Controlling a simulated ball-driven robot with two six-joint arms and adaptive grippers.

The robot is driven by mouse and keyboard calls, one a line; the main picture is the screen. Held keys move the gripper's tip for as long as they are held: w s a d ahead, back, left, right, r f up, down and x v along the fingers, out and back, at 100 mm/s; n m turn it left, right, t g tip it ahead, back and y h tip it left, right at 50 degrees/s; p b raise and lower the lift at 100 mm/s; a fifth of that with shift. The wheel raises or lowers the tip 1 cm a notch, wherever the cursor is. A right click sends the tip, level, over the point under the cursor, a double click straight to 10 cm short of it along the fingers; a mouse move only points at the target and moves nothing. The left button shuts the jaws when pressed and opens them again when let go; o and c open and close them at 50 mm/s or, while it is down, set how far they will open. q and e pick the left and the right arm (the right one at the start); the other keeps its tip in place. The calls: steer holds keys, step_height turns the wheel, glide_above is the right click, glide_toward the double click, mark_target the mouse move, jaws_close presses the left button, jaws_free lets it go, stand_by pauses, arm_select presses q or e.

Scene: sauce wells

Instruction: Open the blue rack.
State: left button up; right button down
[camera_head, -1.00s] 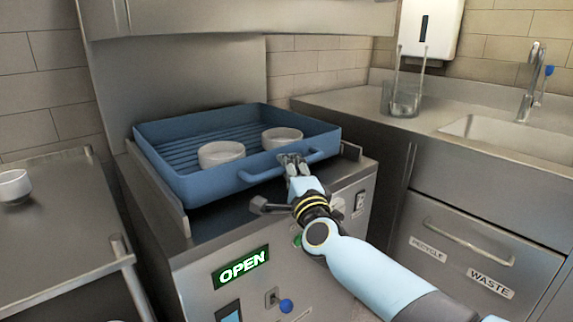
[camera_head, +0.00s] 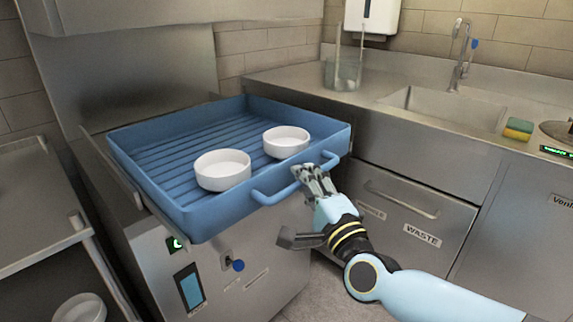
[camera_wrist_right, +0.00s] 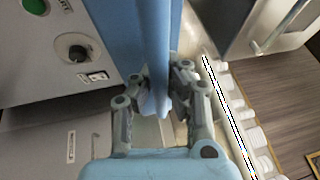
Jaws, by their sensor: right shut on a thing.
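The blue rack (camera_head: 222,212) is a shallow ribbed tray on the steel machine (camera_head: 140,245). It is pulled out, with its front wall overhanging the machine's front. Two white bowls stand in it, the left bowl (camera_head: 222,170) and the right bowl (camera_head: 286,141). My right gripper (camera_head: 312,174) is shut on the rack's blue front handle (camera_head: 268,198), near the handle's right end. In the right wrist view my gripper's fingers (camera_wrist_right: 158,92) close on both sides of a blue part of the rack (camera_wrist_right: 152,45). My left gripper is not in view.
A counter with a sink (camera_head: 440,105) and a glass container (camera_head: 343,74) stands at the right. Drawers (camera_head: 415,205) are below it, near my right arm. A steel shelf (camera_head: 35,210) is at the left. Some floor shows below the rack.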

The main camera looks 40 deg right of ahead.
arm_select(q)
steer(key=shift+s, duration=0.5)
arm_select(e)
steer(key=s, duration=0.2)
steer(key=shift+s+f, duration=0.25)
steer(key=shift+s, duration=0.05)
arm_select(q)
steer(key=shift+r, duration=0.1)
arm_select(e)
steer(key=c, duration=1.3)
jaws_free()
steer(key=shift+w+r, duration=0.1)
steer(key=shift+r, duration=0.05)
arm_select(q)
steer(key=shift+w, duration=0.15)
arm_select(e)
steer(key=v, duration=1.2)
